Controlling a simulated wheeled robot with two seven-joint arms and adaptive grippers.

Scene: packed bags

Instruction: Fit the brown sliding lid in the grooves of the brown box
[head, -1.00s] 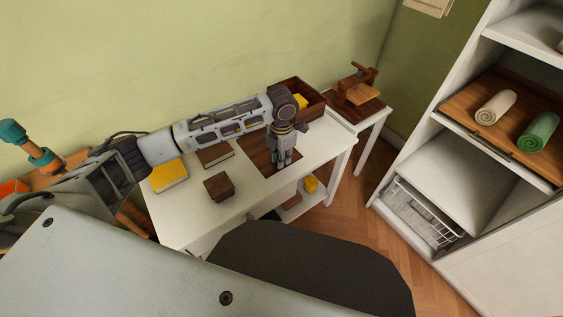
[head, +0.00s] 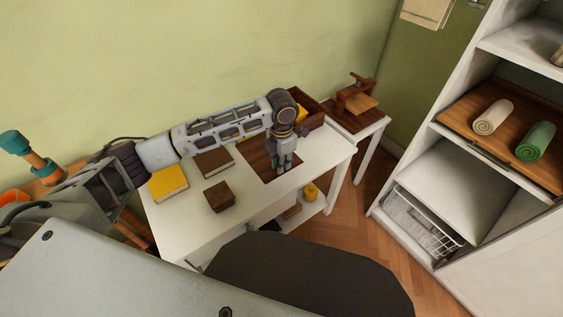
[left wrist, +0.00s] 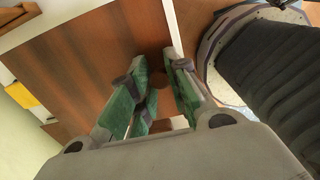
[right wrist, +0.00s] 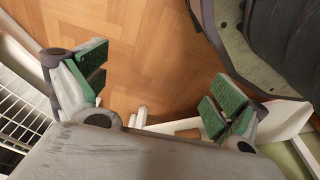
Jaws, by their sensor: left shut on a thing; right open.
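The brown lid (head: 256,161) is a flat wooden panel at the right part of the white table. My left gripper (head: 284,163) is over its right part, pointing down. In the left wrist view the panel (left wrist: 90,65) fills the upper left, and my left fingers (left wrist: 158,72) are shut on a small round brown knob (left wrist: 158,84) on it. I cannot tell whether the panel touches the table. The open brown box (head: 314,120) stands at the table's back right, partly hidden by my left wrist. My right gripper (right wrist: 160,78) is open and empty, above the floor.
A yellow book (head: 168,183), a brown book (head: 214,162) and a small brown block (head: 219,196) stand on the white table (head: 185,222). A wooden press (head: 355,96) is on a side table. A shelf unit with rolled towels (head: 493,117) is at right.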

